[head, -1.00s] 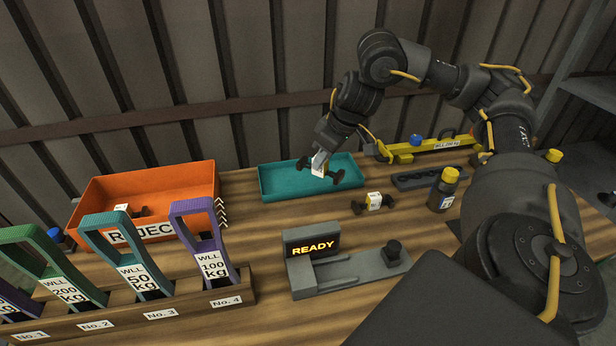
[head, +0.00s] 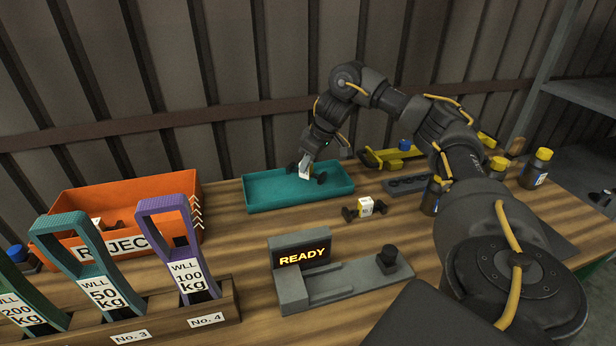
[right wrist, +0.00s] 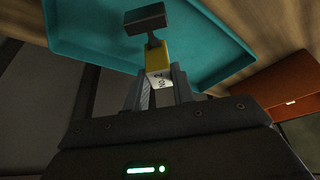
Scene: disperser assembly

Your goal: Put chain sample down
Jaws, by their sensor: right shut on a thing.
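The held chain sample (head: 305,173) is a small dark dumbbell-like piece with a light tag, at the teal tray (head: 348,184) in the head view. In the right wrist view the sample's yellow middle (right wrist: 158,58) and a "No. 2" tag sit between the fingers, with a dark end block sticking out toward the teal tray (right wrist: 80,30). I cannot tell whether the sample touches the tray floor. A second chain sample (head: 366,207) lies on the table in front of the tray. My left gripper is not in view.
An orange reject bin (head: 70,205) holding a dark piece stands left of the tray. A "READY" fixture (head: 345,280) is in front. A rack (head: 190,325) holds several coloured slings. Bottles (head: 536,168) and a yellow tool (head: 395,156) are at right.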

